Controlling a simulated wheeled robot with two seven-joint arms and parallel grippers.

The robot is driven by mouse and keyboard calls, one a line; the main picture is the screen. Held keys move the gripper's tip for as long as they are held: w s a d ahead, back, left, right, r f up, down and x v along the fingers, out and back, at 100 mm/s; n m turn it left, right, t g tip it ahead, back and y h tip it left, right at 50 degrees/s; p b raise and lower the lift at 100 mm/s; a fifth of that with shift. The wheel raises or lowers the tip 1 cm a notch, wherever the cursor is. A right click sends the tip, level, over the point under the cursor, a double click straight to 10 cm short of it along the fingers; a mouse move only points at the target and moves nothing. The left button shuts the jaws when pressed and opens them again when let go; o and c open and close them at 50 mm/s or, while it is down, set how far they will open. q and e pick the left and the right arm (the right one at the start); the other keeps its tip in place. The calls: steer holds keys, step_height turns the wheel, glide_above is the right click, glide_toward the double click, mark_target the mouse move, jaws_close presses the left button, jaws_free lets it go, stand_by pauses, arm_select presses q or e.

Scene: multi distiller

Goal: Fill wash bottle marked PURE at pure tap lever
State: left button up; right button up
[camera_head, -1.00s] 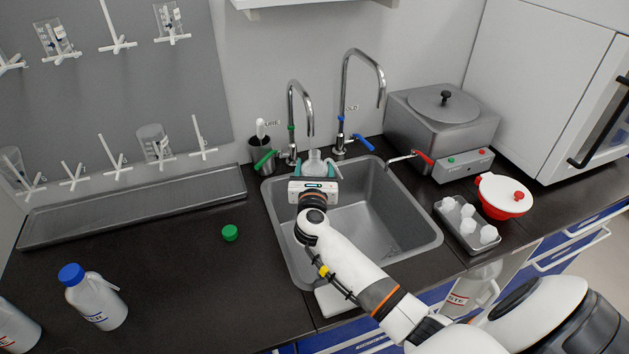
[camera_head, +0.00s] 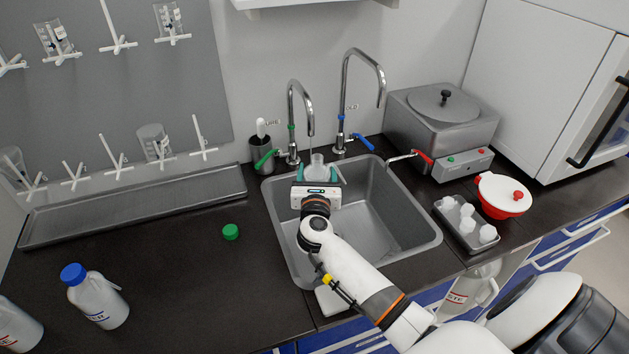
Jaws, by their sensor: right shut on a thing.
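My right gripper (camera_head: 317,184) reaches over the back of the sink (camera_head: 430,238). It is shut on a clear, open-necked bottle (camera_head: 317,160), held upright close to the outlet of the left tap (camera_head: 294,92). The gripper hides most of the bottle, and no marking on it can be read. The left tap has a green lever (camera_head: 264,158) on its left side. A thin line shows between its spout and the bottle neck. A loose green cap (camera_head: 230,232) lies on the counter left of the sink. My left gripper is not in view.
A second tap with a blue lever (camera_head: 363,142) stands right of the first. A steel bath (camera_head: 440,130) with a red lever is further right, near a red bowl (camera_head: 503,197) and a tray (camera_head: 462,235). A blue-capped bottle (camera_head: 100,302) stands front left.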

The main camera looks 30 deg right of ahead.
steer(key=s, duration=0.3)
steer(key=s+a+p, duration=0.1)
steer(key=s, duration=0.1)
steer(key=shift+s+a+r, duration=0.15)
steer(key=shift+s+a, duration=0.05)
steer(key=shift+s, duration=0.2)
